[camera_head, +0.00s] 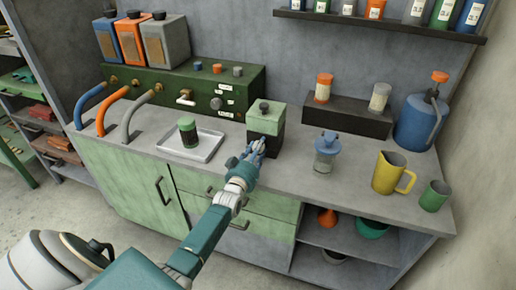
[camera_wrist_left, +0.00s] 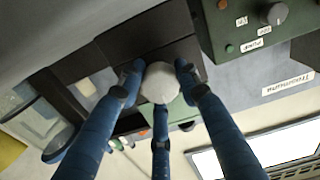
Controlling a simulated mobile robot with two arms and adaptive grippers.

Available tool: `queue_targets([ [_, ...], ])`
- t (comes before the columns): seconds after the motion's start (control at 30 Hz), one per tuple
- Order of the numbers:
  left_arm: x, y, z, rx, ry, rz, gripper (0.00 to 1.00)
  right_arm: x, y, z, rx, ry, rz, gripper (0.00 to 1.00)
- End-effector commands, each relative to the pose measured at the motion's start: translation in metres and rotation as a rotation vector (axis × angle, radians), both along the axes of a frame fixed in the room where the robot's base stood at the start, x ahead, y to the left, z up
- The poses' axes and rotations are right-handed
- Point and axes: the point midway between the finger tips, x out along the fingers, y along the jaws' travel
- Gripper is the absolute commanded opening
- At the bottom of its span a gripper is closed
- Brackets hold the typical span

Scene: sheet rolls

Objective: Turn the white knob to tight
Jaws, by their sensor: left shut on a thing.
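The white knob (camera_wrist_left: 160,82) shows in the left wrist view, on the dark front of a small box. My left gripper (camera_wrist_left: 160,92) has its blue fingers around the knob and is shut on it. In the head view the left gripper (camera_head: 256,148) is at the front of the green and black box (camera_head: 266,122), which stands upright on the counter. There the gripper hides the knob. No mark showing how far the knob is turned can be made out. My right gripper is in neither view.
A metal tray (camera_head: 206,152) with a green and black jar (camera_head: 188,132) lies left of the box. A glass jar with a blue top (camera_head: 326,150) stands to its right. Behind is a green panel (camera_head: 165,90) with pipes. A yellow jug (camera_head: 388,174) stands further right.

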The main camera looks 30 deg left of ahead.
Motion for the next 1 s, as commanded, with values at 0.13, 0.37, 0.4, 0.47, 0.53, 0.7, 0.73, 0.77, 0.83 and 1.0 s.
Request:
queue_targets([
  [0.13,-0.001,-0.0017,-0.0048,0.02,0.014,-0.002,0.07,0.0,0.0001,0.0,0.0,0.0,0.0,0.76],
  [0.37,-0.0012,-0.0016,-0.0052,0.025,0.016,-0.002,0.07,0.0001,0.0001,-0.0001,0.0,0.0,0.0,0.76],
  [0.4,-0.0012,-0.0016,-0.0053,0.025,0.016,-0.002,0.07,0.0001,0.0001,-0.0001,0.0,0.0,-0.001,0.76],
  [0.47,-0.0013,-0.0015,-0.0054,0.025,0.017,-0.002,0.07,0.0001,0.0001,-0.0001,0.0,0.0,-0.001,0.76],
  [0.53,-0.0013,-0.0015,-0.0055,0.024,0.017,-0.002,0.35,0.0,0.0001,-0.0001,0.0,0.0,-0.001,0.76],
  [0.7,-0.0011,-0.0011,-0.0042,0.023,0.014,-0.001,0.53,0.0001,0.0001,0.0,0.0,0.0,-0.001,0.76],
  [0.73,-0.0009,-0.0009,-0.0038,0.024,0.013,-0.001,0.53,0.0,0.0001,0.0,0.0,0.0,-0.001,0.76],
  [0.77,-0.0008,-0.0008,-0.0034,0.024,0.013,-0.001,0.53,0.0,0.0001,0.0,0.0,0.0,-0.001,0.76],
  [0.83,-0.0007,-0.0006,-0.0027,0.023,0.011,-0.001,0.53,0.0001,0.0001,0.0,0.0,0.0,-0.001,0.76],
  [1.0,-0.0052,-0.0015,-0.0028,0.022,0.01,-0.001,0.53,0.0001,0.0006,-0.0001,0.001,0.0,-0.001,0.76],
])
